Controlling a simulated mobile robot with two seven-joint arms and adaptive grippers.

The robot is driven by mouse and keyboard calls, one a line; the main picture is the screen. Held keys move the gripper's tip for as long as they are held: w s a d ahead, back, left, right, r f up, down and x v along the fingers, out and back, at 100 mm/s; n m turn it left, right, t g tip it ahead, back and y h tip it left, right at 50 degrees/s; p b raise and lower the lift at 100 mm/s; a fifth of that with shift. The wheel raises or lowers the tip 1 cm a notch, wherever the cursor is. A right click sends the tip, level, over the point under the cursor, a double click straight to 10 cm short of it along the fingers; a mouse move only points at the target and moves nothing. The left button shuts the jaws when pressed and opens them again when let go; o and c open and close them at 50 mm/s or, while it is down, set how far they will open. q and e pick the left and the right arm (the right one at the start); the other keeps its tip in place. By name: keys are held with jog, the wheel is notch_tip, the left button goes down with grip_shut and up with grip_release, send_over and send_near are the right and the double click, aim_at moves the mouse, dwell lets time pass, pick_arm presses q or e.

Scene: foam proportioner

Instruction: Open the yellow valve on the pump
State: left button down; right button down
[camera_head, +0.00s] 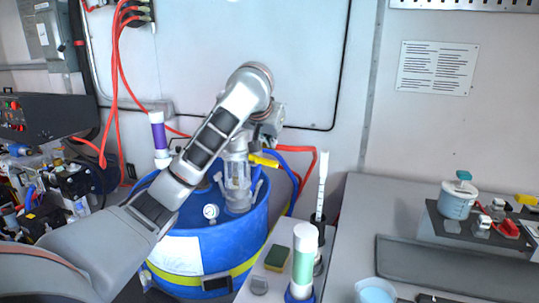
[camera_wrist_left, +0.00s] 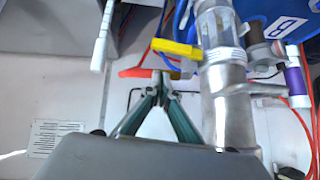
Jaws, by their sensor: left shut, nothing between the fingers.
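The pump (camera_head: 238,172) is a clear and metal cylinder standing in the blue drum (camera_head: 235,245). The yellow valve handle (camera_head: 264,160) sticks out at the pump's right side, partly hidden under my left gripper (camera_head: 268,140). In the left wrist view the yellow valve handle (camera_wrist_left: 177,49) lies beside the metal pump body (camera_wrist_left: 226,100). My left gripper (camera_wrist_left: 160,76) is shut and empty, its fingertips just short of the handle with a small apparent gap; whether they touch is unclear. My right gripper is not in view.
Red and blue hoses (camera_head: 300,160) run behind the pump. A green-and-white bottle (camera_head: 304,255), a sponge (camera_head: 276,257) and a tall white tube (camera_head: 322,185) stand at the right. A grey counter (camera_head: 375,215) extends further right. My left arm crosses above the drum.

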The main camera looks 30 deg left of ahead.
aim_at(263, 161)
pick_arm(q)
jog(key=shift+w+a+f, duration=0.1)
jog(key=shift+a+f, duration=0.05)
jog(key=shift+f, duration=0.9)
jog(key=shift+a+f, duration=0.15)
jog(key=shift+f, duration=0.9)
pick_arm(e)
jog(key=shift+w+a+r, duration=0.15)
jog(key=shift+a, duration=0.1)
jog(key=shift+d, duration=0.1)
